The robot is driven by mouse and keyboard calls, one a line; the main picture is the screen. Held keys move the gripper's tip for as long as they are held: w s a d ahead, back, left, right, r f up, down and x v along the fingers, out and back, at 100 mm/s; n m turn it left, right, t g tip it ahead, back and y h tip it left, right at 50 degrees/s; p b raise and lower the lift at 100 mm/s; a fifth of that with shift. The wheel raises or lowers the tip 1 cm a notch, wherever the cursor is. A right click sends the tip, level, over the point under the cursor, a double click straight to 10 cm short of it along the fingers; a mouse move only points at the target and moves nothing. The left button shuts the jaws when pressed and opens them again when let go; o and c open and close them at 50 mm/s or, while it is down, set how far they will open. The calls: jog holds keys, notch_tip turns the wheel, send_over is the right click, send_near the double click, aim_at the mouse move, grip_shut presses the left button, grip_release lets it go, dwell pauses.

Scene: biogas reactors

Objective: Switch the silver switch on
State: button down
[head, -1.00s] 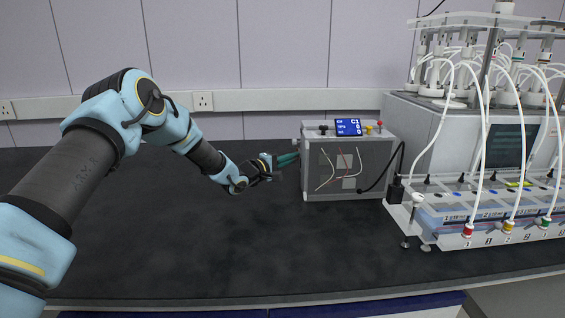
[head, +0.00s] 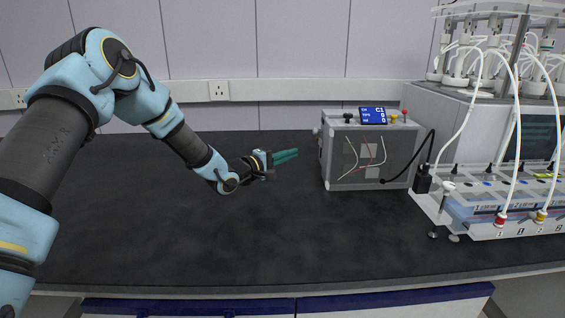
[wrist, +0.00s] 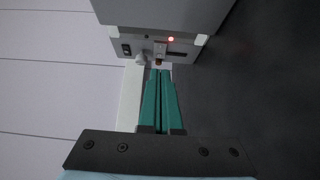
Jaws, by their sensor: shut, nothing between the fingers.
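The grey control box (head: 371,172) stands on the bench in the head view, right of my gripper (head: 297,153). Its left side panel fills the top of the wrist view (wrist: 190,52). On that panel are a small silver switch (wrist: 160,49), a bright red light (wrist: 171,39), a black rocker switch (wrist: 127,49) and a pale round knob (wrist: 141,59). My gripper's teal fingers (wrist: 160,72) are together and empty. They point at the panel just below the silver switch in the wrist view. The head view shows a gap between fingertips and box. The silver switch's position is too small to tell.
The box top carries a blue display (head: 373,116), a black knob (head: 348,117), and yellow and red buttons. A black cable runs right toward the reactor rack (head: 510,190) with its white tubes. The dark bench (head: 200,240) left and front is clear; a wall stands behind.

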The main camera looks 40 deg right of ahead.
jog(key=shift+s+a+b, duration=0.15)
jog(key=shift+s+a, duration=0.05)
jog(key=shift+a, duration=0.65)
jog(key=shift+s+a+b, duration=0.15)
jog(key=shift+s+a, duration=0.05)
jog(key=shift+a, duration=0.65)
